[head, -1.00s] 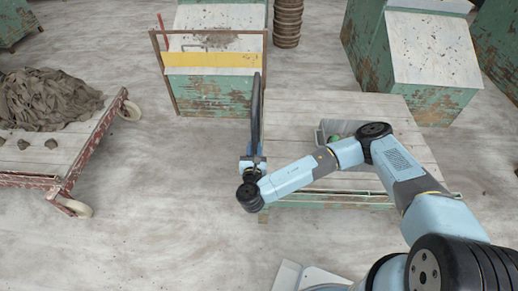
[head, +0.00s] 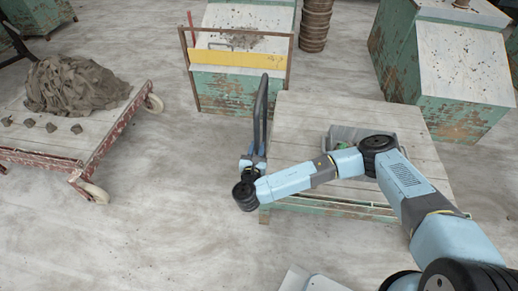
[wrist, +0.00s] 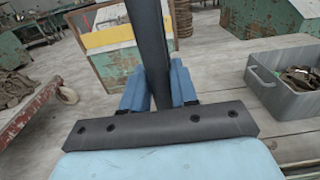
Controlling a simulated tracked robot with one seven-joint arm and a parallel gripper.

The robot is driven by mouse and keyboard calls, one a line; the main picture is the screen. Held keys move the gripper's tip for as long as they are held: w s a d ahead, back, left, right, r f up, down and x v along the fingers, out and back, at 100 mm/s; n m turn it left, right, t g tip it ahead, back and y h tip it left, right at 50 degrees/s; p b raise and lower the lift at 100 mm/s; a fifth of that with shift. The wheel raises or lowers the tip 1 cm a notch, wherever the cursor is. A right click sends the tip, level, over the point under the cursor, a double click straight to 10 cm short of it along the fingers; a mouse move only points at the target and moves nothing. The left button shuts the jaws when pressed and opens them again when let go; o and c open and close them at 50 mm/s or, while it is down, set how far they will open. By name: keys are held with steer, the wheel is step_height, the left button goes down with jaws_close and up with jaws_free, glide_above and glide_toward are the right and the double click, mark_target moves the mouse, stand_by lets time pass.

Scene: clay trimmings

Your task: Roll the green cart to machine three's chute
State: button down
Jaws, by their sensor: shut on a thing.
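The green cart has a pale plank deck (head: 300,140) with a worn green front edge, to the right of my gripper in the head view. A dark upright handle (head: 261,115) rises at the deck's left side. My gripper (head: 252,165) is shut on this handle. In the wrist view the handle (wrist: 147,40) stands between the blue fingers of my gripper (wrist: 160,88). A grey bin (head: 345,135) stands on the deck, partly hidden by my arm; the wrist view shows clay pieces in it. No machine number is readable, so I cannot tell machine three or its chute.
A red-framed cart (head: 95,155) with a clay heap stands at left. A green cabinet with a yellow bar (head: 240,55) stands close beyond the handle. Green machines with pale sloping tops (head: 463,65) stand at back right. Brown stacked rings (head: 315,25) stand behind. Floor between the carts is clear.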

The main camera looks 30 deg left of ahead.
steer(key=s+a, duration=0.2)
steer(key=a, duration=0.5)
steer(key=shift+s+a, duration=0.3)
steer(key=shift+s, duration=0.05)
stand_by(0.5)
steer(key=s+a, duration=0.2)
steer(key=a, duration=0.5)
steer(key=shift+s+a, duration=0.25)
steer(key=shift+s, duration=0.15)
stand_by(0.4)
steer(key=s+a, duration=0.2)
steer(key=a, duration=0.5)
steer(key=shift+s+a, duration=0.25)
steer(key=shift+s, duration=0.1)
stand_by(0.3)
steer(key=s+a, duration=0.2)
steer(key=a, duration=0.5)
steer(key=shift+s+a, duration=0.25)
steer(key=shift+s, duration=0.15)
steer(key=shift+c, duration=1.4)
jaws_free()
